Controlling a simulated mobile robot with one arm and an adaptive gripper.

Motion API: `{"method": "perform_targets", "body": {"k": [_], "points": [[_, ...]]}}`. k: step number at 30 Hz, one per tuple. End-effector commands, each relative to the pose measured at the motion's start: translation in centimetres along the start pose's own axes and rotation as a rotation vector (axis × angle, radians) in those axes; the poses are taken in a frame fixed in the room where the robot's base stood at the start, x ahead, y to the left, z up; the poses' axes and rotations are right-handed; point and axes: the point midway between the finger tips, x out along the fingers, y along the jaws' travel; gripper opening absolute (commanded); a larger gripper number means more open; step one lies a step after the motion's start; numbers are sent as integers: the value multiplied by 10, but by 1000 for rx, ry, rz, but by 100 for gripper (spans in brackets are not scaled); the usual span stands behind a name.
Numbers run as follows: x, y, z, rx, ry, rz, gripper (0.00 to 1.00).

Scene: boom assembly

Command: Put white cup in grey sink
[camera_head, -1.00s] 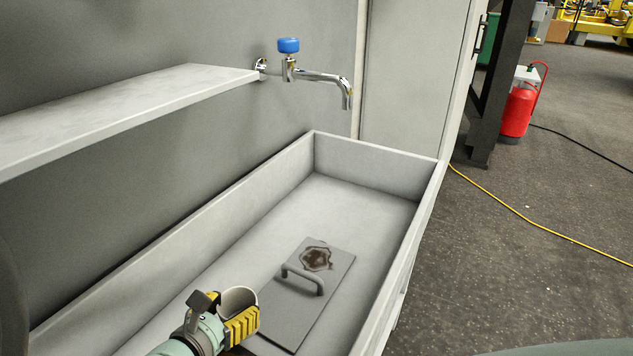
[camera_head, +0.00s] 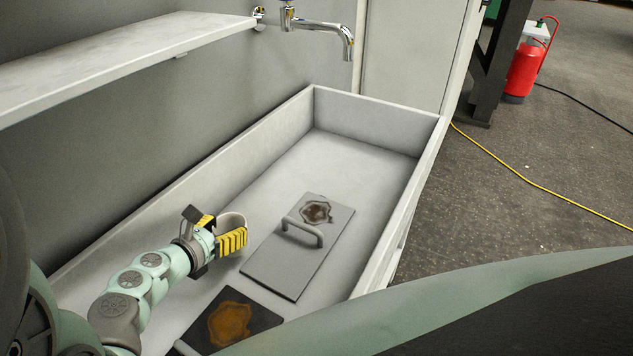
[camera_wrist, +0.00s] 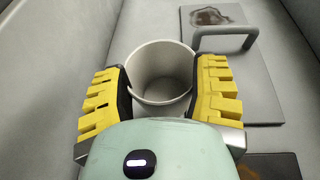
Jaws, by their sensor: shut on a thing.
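The white cup (camera_wrist: 160,74) is upright between the two yellow-padded fingers of my gripper (camera_wrist: 160,92) in the wrist view. The fingers press on its two sides and its open mouth faces up. In the head view the cup (camera_head: 233,221) shows partly behind the yellow finger of my gripper (camera_head: 222,232). The grey sink (camera_head: 345,160) is a long trough with raised walls. My gripper and the cup are within its walls as seen from above, left of the grey plate. I cannot tell whether the cup touches the sink floor.
A grey plate with a handle (camera_head: 290,262) and a brown stain lies in the sink. A dark plate with a rusty stain (camera_head: 247,335) lies nearer. A shelf (camera_head: 120,50) juts from the wall at left, and a tap (camera_head: 330,24) is above the far end.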

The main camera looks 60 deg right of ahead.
Motion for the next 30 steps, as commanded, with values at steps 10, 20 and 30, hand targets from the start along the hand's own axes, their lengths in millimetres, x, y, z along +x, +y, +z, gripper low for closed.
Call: {"method": "perform_targets", "body": {"k": [10, 20, 30], "points": [[26, 33, 6, -3, 1, 4, 22], [38, 39, -13, -9, 3, 2, 22], [43, 40, -25, -1, 2, 2, 22]]}}
